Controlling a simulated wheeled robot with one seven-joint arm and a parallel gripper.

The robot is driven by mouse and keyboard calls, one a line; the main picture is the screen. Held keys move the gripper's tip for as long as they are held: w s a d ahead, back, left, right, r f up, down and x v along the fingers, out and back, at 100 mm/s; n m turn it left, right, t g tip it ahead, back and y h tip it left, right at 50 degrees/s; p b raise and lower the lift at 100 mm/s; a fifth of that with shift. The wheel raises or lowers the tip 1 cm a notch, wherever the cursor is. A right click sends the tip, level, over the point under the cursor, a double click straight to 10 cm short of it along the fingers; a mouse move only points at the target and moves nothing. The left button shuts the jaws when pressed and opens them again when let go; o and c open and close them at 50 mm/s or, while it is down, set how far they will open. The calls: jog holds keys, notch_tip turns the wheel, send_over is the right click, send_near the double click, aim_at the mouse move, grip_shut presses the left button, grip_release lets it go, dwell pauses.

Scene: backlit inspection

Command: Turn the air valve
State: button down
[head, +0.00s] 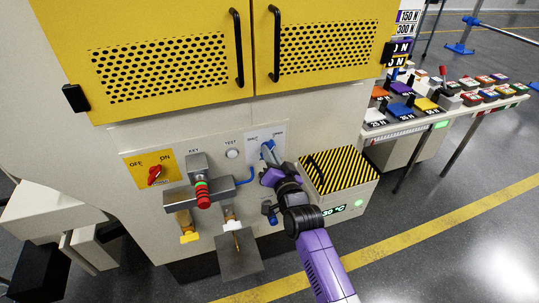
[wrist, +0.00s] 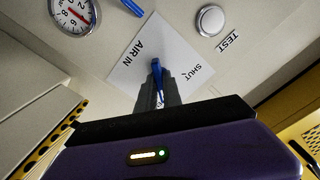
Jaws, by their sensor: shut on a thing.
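The air valve's blue handle (head: 267,146) is on a white plate on the machine's front panel, and the handle also shows in the wrist view (wrist: 156,68). The plate (wrist: 184,50) reads AIR IN and SHUT. My gripper (head: 268,158) reaches the valve from the lower right. In the wrist view, my dark fingers (wrist: 157,92) are shut on the blue handle. The fingers and purple gripper body hide its lower part, and the valve's exact angle is hard to tell.
A TEST button (head: 232,154) and a red OFF/ON switch (head: 155,174) sit left of the valve. A grey fixture with a red-ringed knob (head: 203,194) protrudes nearby. A striped box (head: 340,170) stands close right. A gauge (wrist: 75,14) shows in the wrist view.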

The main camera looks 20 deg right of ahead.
jog(key=shift+n+b, duration=0.5)
jog(key=shift+n, duration=7.4)
jog(key=shift+f+n, duration=0.1)
jog(key=shift+n, duration=0.2)
jog(key=c, duration=1.5)
grip_release()
jog(key=s+p, duration=0.3)
jog(key=s, duration=0.5)
